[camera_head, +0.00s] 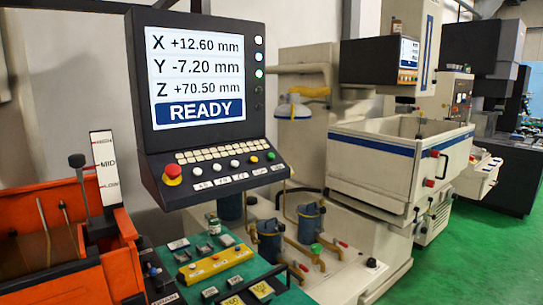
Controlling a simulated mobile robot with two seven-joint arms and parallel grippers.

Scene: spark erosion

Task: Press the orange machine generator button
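A black control console (205,160) stands left of centre, its screen (199,80) reading X +12.60, Y -7.20, Z +70.50 mm and READY. On its sloped panel are a large red knob (172,173) on a yellow base, several white round buttons, a small orange-yellow button (254,159) and a green button (271,156) at the right end. The labels under them are too small to read. An orange machine (90,275) with a black lever and a HIGH/MID/LOW scale (104,170) is at lower left. Neither gripper is in view.
A green-topped surface (255,265) with a yellow button box (215,263) and small blocks lies below the console. Blue canisters (311,225) and pipes stand right of it. A large white-and-blue machine tank (375,165) is behind. Green floor (450,260) is free at right.

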